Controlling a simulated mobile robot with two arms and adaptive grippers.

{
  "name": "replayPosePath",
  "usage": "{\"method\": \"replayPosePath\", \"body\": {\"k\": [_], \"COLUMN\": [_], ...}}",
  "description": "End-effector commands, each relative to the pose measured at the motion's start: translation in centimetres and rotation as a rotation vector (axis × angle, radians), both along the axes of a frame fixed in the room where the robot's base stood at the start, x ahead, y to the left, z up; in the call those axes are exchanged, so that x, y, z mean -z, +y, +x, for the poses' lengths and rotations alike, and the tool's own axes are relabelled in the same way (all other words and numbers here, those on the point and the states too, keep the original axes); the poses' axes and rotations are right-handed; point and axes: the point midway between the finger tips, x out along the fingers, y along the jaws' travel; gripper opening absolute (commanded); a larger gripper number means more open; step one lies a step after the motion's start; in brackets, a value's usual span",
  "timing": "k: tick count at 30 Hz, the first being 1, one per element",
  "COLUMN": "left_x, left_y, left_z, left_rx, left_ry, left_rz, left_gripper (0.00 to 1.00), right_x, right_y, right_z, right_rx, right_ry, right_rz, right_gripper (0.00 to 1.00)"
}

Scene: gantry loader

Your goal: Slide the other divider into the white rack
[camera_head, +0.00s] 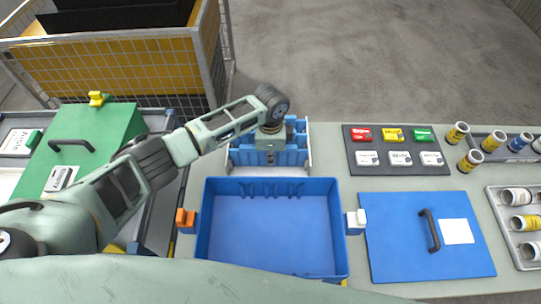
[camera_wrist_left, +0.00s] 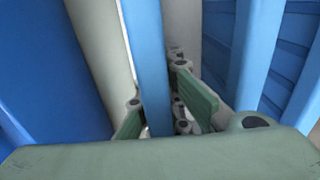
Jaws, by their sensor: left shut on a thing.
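The white rack (camera_head: 309,160) stands behind the blue bin, with blue dividers (camera_head: 293,157) upright between its pale sides. My left gripper (camera_head: 270,145) points down over the middle of the rack, and its wrist hides part of the rack. In the left wrist view my left gripper (camera_wrist_left: 163,110) is shut on a blue divider (camera_wrist_left: 150,60), one green pad on each side of its edge. More blue panels (camera_wrist_left: 285,60) stand to the right in that view. How the held divider sits against the rack is hidden. My right gripper is not in view.
The empty blue bin (camera_head: 270,183) stands in front of the rack, with an orange clip (camera_head: 185,218) and a white clip (camera_head: 356,221) at its sides. A blue lid (camera_head: 390,240), a button panel (camera_head: 397,147) and several small containers are to the right. A wire cage (camera_head: 120,65) stands behind left.

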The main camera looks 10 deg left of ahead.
Motion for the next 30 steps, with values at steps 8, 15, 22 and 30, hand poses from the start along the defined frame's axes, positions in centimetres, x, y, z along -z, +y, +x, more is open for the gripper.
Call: {"method": "replayPosePath", "body": {"k": [8,15,22,30], "left_x": [0.23,0.23,0.23,0.26], "left_y": [-0.04,-0.03,-0.03,-0.01], "left_z": [0.02,0.02,0.01,-0.01], "left_rx": [0.001,0.001,0.001,0.001], "left_ry": [-0.001,0.000,0.000,0.000], "left_rz": [-0.001,0.000,0.000,0.000], "left_gripper": [0.00,0.18,0.29,0.43], "right_x": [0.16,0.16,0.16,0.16], "right_y": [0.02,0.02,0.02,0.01], "right_z": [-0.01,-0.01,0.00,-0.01], "right_rx": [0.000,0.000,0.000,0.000], "right_ry": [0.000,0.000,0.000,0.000], "right_rz": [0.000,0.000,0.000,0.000], "right_gripper": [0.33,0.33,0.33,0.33]}}
